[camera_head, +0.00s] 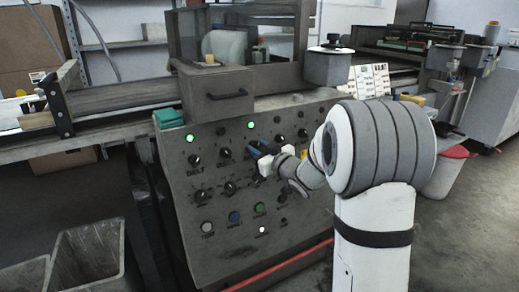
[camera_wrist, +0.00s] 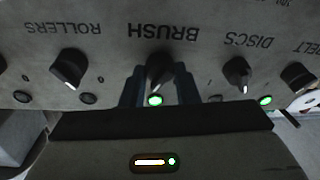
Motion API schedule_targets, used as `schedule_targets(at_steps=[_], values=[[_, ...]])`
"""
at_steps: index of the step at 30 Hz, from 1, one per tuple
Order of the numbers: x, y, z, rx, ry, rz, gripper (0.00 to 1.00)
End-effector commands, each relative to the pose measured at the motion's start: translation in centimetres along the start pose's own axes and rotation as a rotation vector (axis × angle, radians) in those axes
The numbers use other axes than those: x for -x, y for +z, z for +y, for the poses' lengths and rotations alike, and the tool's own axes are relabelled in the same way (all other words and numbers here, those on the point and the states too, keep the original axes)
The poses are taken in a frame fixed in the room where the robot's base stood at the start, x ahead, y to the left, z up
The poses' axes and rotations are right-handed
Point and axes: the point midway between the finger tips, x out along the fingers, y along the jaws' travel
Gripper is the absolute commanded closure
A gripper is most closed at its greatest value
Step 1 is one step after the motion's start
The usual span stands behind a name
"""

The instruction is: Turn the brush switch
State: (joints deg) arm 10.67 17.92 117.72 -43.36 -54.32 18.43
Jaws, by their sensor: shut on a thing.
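The brush switch (camera_wrist: 160,72) is a dark knob below the word BRUSH, which appears upside down in the wrist view. My gripper (camera_wrist: 160,88) has its blue-grey fingers on either side of this knob and is shut on it. The knob's pointer appears to lean a little to one side. A green lamp (camera_wrist: 155,100) next to the knob is lit. In the head view my gripper (camera_head: 258,158) is at the sloping control panel (camera_head: 185,185), and it hides most of the brush switch there.
The discs knob (camera_wrist: 238,72) and rollers knob (camera_wrist: 70,68) sit on either side, close to my fingers. The belt knob (camera_head: 193,160) is farther left on the panel. Round buttons (camera_head: 234,216) line the lower panel. A grey bin (camera_head: 88,255) stands on the floor.

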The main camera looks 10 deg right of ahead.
Motion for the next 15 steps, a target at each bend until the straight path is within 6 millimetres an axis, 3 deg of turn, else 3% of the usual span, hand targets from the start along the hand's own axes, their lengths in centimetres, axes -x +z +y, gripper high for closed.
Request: schedule_targets(at_steps=[15], values=[[-0.05, -0.12, 0.12, 0.392, -0.074, -0.021, 0.95]])
